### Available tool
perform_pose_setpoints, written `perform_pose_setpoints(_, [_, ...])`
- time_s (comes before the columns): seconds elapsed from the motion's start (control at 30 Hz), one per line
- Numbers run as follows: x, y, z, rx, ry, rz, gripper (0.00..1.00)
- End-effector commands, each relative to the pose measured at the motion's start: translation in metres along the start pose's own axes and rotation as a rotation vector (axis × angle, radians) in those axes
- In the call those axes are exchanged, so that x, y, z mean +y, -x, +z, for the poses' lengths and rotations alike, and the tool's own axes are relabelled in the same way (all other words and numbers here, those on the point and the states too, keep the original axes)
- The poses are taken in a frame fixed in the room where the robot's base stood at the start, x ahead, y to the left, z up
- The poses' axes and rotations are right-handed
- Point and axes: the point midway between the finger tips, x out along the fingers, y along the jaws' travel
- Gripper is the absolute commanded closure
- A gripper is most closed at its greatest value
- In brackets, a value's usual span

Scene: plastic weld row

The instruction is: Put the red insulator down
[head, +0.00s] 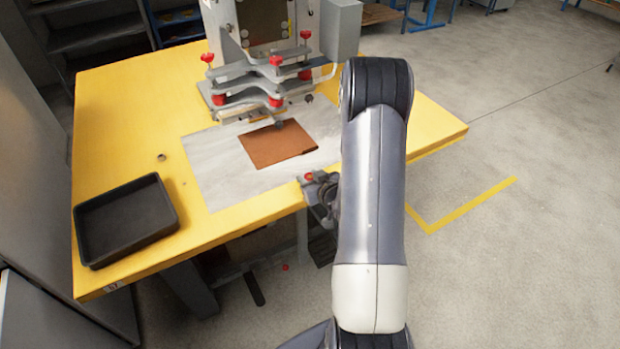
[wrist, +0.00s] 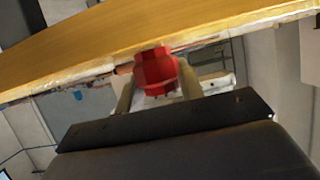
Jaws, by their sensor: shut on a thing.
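The red insulator (wrist: 157,72) is a faceted red piece between the two fingers of my gripper (wrist: 160,88) in the wrist view. My gripper is shut on it. In the head view my gripper (head: 318,190) is at the front edge of the yellow table (head: 130,110), partly hidden by my arm. A small red spot of the insulator (head: 308,177) shows there. In the wrist view the table edge (wrist: 80,50) crosses above and behind the insulator. I cannot tell whether the insulator touches the table.
A black tray (head: 90,250) stands at the table's front left. A brown sheet (head: 275,146) lies on a grey mat (head: 215,180) before the welding machine (head: 265,75) with red knobs. A small ring-like part (head: 161,156) lies left of the mat. The table's left part is mostly clear.

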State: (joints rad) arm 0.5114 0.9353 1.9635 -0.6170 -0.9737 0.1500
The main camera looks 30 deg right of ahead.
Motion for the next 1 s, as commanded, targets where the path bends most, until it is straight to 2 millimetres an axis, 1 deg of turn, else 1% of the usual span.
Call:
perform_pose_setpoints(0.23, [0.0001, -0.0003, 0.0003, 0.001, 0.000, 0.000, 0.87])
perform_pose_setpoints(0.37, [0.0000, -0.0018, 0.0039, 0.001, 0.000, 0.000, 0.87])
perform_pose_setpoints(0.4, [0.0000, -0.0017, 0.0039, 0.000, 0.000, 0.000, 0.63])
perform_pose_setpoints(0.63, [0.0000, -0.0012, 0.0028, 0.000, 0.000, 0.000, 0.45])
perform_pose_setpoints(0.67, [0.0000, -0.0012, 0.0028, 0.000, 0.000, 0.000, 0.42])
perform_pose_setpoints(0.87, [0.0000, -0.0012, 0.0028, 0.000, 0.000, 0.000, 0.42])
perform_pose_setpoints(1.0, [0.0000, 0.0004, -0.0012, 0.000, 0.000, 0.000, 0.42])
